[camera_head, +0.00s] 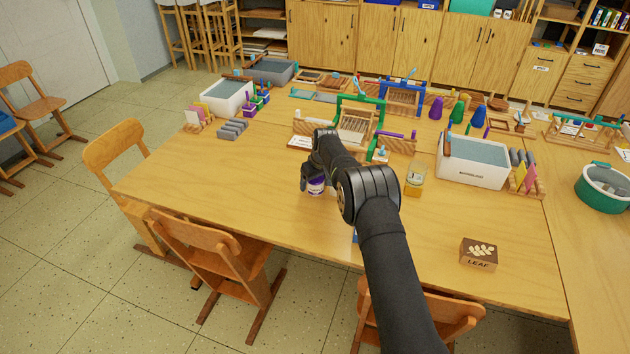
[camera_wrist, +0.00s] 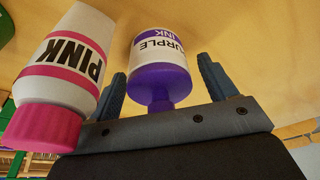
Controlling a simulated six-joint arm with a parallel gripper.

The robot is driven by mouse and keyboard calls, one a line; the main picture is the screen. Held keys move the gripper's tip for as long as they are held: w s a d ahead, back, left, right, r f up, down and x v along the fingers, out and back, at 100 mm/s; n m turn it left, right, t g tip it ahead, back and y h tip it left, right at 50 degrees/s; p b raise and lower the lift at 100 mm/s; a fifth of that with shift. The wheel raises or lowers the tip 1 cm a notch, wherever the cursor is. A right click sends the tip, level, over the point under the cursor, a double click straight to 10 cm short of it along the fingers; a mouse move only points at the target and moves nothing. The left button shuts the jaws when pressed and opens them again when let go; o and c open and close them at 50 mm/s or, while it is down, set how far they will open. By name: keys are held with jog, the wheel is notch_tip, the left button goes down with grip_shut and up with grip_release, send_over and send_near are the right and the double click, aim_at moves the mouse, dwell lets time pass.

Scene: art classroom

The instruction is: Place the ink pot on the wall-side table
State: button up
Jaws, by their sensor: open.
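A purple ink pot labelled "PURPLE INK" (camera_wrist: 158,50) stands on the wooden table (camera_head: 250,196). It also shows in the head view (camera_head: 316,188), partly covered by my gripper (camera_head: 308,184). In the wrist view my gripper (camera_wrist: 160,70) is open, with one finger on each side of the pot and visible gaps between. A white bottle with a pink cap, labelled "PINK" (camera_wrist: 67,60), is just left of the fingers in that view. I cannot tell for sure which surface is the wall-side table; a second table (camera_head: 597,272) adjoins at the right.
A yellow jar (camera_head: 414,180) stands right of my arm. A LEAF block (camera_head: 479,254) is at the front right. A white basin (camera_head: 472,160), a green-framed loom (camera_head: 357,122) and several tools fill the back. The table's left front is clear. Chairs (camera_head: 212,252) line the front edge.

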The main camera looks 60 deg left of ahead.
jog(key=v, duration=1.1)
jog(key=shift+r, duration=0.1)
jog(key=shift+d+r, duration=0.1)
jog(key=shift+r, duration=0.4)
jog(key=c, duration=0.4)
